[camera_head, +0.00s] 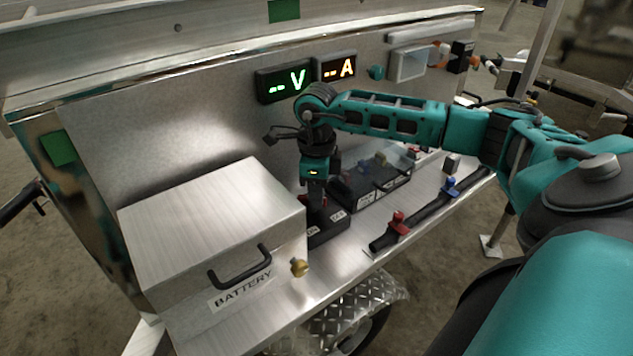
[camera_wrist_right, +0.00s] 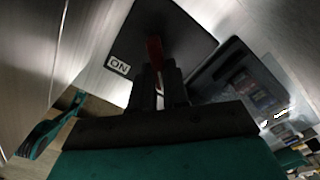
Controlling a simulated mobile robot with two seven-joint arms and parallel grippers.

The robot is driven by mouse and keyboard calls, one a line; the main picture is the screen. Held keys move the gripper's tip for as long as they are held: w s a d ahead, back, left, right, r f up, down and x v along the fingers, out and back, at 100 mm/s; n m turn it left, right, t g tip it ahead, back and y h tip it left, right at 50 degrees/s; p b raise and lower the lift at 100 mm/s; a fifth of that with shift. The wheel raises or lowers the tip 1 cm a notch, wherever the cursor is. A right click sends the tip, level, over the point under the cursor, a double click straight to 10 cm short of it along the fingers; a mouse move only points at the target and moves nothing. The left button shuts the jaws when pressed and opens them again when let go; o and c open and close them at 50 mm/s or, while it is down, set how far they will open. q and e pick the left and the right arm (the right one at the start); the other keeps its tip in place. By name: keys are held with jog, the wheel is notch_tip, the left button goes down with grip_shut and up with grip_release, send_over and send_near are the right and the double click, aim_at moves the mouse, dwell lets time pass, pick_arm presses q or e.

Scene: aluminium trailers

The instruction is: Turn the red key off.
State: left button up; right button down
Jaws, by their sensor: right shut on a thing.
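The red key (camera_wrist_right: 154,48) stands on a dark switch plate, and in the right wrist view it shows between the fingertips of my right gripper (camera_wrist_right: 158,82). The gripper is shut on the key. The plate (camera_wrist_right: 175,25) has a white "ON" label (camera_wrist_right: 118,65) to the left of the key. In the head view my right gripper (camera_head: 316,195) points down at the black switch box (camera_head: 327,236), right of the battery box, and hides most of the key.
The metal battery box (camera_head: 205,215) with a black handle stands close on the left. A black fuse box (camera_head: 375,188) with a clear lid is just right of the switch. A red clamp (camera_head: 397,223) and a blue clamp (camera_head: 450,187) sit on a black bar in front.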

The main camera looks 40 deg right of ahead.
dwell(0.3)
jog(key=c, duration=1.1)
grip_release()
